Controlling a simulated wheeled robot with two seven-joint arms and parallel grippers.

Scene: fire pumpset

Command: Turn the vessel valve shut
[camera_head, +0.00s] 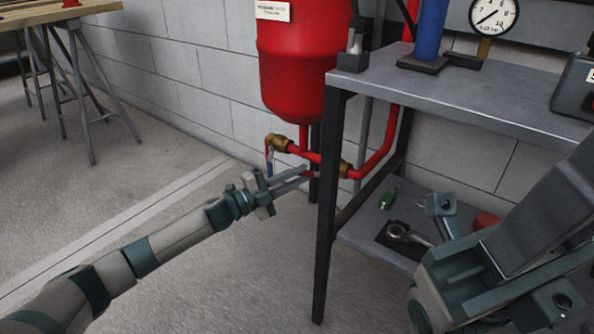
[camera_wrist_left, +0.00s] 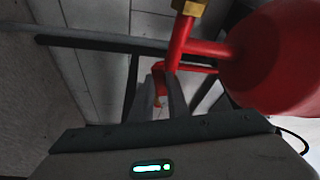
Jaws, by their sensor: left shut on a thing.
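The red pressure vessel (camera_head: 305,55) hangs at the wall, with red pipework and brass fittings below it. A brass valve body (camera_head: 345,168) sits on the lower pipe beside the bench leg. My left gripper (camera_head: 312,173) reaches in below the pipe and is shut on a small red valve lever. In the left wrist view the red lever (camera_wrist_left: 158,74) lies between the two fingers, and the vessel (camera_wrist_left: 275,60) is at the right. The fingers hide part of the lever, so its exact angle is unclear. My right arm fills the lower right; its fingertips cannot be made out.
A brass fitting (camera_head: 277,143) with a blue lever (camera_head: 269,162) is just left of the vessel's pipe. A grey metal bench (camera_head: 480,95) stands close right of my left gripper, its front leg (camera_head: 326,230) near the fingers.

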